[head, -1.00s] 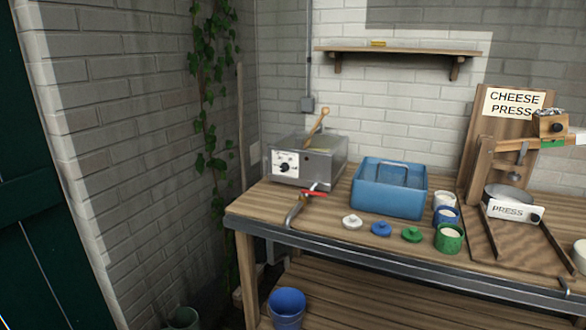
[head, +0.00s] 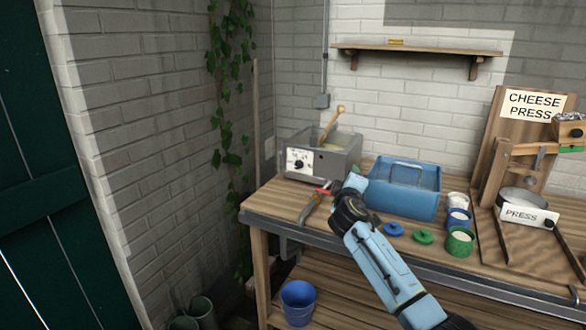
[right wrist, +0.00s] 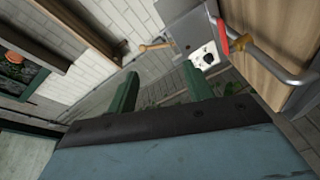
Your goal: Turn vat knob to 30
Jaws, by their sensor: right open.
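The vat (head: 336,165) is a grey metal box at the left end of the wooden bench, with a wooden-handled stirrer in it. Its white dial panel with a black knob (head: 298,164) faces front left. The knob's pointer angle and markings are too small to read. In the right wrist view the vat (right wrist: 187,35) and knob (right wrist: 208,58) appear tilted, beyond the fingers. My right gripper (right wrist: 163,88) is open and empty. In the head view it is in front of the bench's left part, right of the knob and apart from it. My left gripper is not in view.
A red-handled tap (head: 322,191) sits near the vat, close to my right gripper. A blue tub (head: 405,198), blue and green lids, several small pots and the cheese press (head: 525,205) fill the bench to the right. A blue bucket (head: 297,302) stands low. Space left of the bench is fairly open.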

